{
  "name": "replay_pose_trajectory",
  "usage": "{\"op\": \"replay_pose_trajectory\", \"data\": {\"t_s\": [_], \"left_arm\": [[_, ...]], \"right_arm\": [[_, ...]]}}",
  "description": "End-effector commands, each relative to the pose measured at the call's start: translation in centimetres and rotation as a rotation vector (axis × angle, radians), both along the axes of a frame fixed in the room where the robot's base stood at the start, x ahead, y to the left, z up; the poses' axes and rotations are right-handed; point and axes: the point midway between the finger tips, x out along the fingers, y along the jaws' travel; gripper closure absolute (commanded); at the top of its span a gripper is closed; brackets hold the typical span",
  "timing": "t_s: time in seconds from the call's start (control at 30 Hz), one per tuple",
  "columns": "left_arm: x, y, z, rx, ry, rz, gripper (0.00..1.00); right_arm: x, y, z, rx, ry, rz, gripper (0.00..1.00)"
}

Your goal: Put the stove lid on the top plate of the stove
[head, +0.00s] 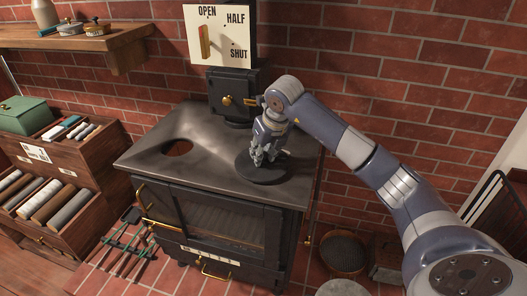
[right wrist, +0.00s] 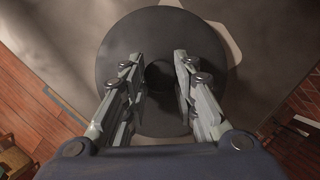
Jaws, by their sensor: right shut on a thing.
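The stove lid (head: 258,176) is a round dark disc at the right part of the stove's top plate (head: 215,125). In the right wrist view the lid (right wrist: 125,38) lies under my fingers, with its dark knob (right wrist: 158,73) between them. My right gripper (head: 260,158) is shut on the lid from above. I cannot tell whether the lid touches the plate or is slightly above it. A round hole (head: 177,148) is uncovered in the left part of the plate. My left gripper is not in view.
The stovepipe with its damper sign (head: 218,38) rises behind the plate. Wooden bins (head: 75,150) stand left of the stove, and fire tools (head: 120,245) lie before them. A round basket (head: 343,252) is on the floor at the right. The plate between lid and hole is clear.

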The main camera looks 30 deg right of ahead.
Motion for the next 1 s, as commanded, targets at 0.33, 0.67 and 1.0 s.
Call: {"op": "replay_pose_trajectory", "data": {"t_s": [0.33,0.67,1.0], "left_arm": [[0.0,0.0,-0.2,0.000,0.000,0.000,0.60],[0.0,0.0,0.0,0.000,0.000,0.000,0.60],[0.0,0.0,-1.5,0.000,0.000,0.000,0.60]], "right_arm": [[0.0,0.0,-0.2,0.000,0.001,0.000,0.53],[0.0,0.0,0.0,0.000,0.001,0.000,0.53],[-1.9,0.1,5.0,-0.001,-0.007,0.000,0.53]]}}
